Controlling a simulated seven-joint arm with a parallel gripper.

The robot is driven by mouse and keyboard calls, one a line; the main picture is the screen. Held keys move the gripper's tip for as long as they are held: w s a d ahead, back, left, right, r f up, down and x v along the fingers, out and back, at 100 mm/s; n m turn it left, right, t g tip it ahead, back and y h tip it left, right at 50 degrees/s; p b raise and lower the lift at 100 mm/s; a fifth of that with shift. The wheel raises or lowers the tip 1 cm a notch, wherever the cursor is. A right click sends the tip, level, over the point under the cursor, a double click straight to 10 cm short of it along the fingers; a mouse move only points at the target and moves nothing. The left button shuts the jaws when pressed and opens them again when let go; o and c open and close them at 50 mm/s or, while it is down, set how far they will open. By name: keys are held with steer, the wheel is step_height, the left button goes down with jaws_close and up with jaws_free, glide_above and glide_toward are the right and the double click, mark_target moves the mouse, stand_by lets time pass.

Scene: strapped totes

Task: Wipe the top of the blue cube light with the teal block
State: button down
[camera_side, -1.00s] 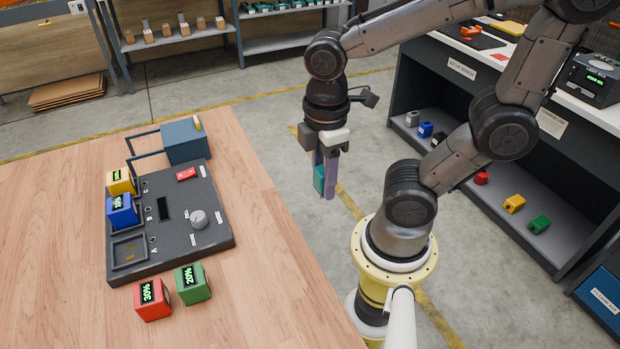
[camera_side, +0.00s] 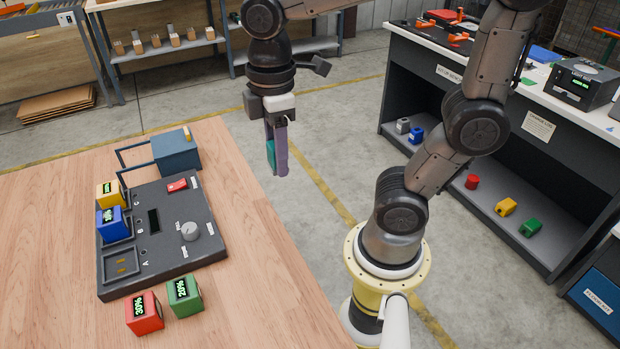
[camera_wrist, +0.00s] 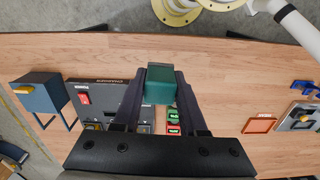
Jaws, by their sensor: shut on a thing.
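My gripper (camera_side: 277,160) is shut on the teal block (camera_side: 271,154) and holds it in the air, beyond the right edge of the table in the side view. In the wrist view the teal block (camera_wrist: 160,84) sits between the two fingertips. The blue cube light (camera_side: 111,222) sits in a bay on the left side of the dark panel (camera_side: 185,257), with a lit display on one face. My gripper is well above and to the right of it. In the wrist view my gripper hides much of the panel, and I cannot make out the blue cube.
A yellow cube (camera_side: 109,194) sits behind the blue one on the panel. A red cube (camera_side: 145,313) and a green cube (camera_side: 184,296) stand on the wooden table (camera_side: 60,270) in front. A blue-grey box (camera_side: 176,151) with a handle frame stands at the panel's back.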

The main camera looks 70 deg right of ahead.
steer(key=w+a+r, duration=0.2)
steer(key=w+r, duration=0.3)
steer(key=w, duration=0.4)
glide_above(116, 213)
step_height(116, 213, down, 9)
steer(key=shift+n, duration=0.3)
steer(key=shift+s+d+f, duration=0.1)
steer(key=shift+f, duration=1.5)
steer(key=shift+s+d+f, duration=0.1)
steer(key=shift+f, duration=1.45)
steer(key=shift+w+a+f, duration=0.2)
steer(key=shift+w, duration=0.05)
steer(key=shift+w+a+r, duration=0.2)
steer(key=shift+w+a, duration=0.45)
steer(key=shift+w+a+r, duration=0.2)
steer(key=shift+w+a, duration=0.4)
steer(key=shift+s+d+r, duration=0.1)
steer(key=shift+s+d+f, duration=0.15)
steer(key=shift+s+d, duration=0.55)
steer(key=shift+s+d+f, duration=0.1)
steer(key=shift+s+d, duration=0.55)
step_height(116, 213, up, 7)
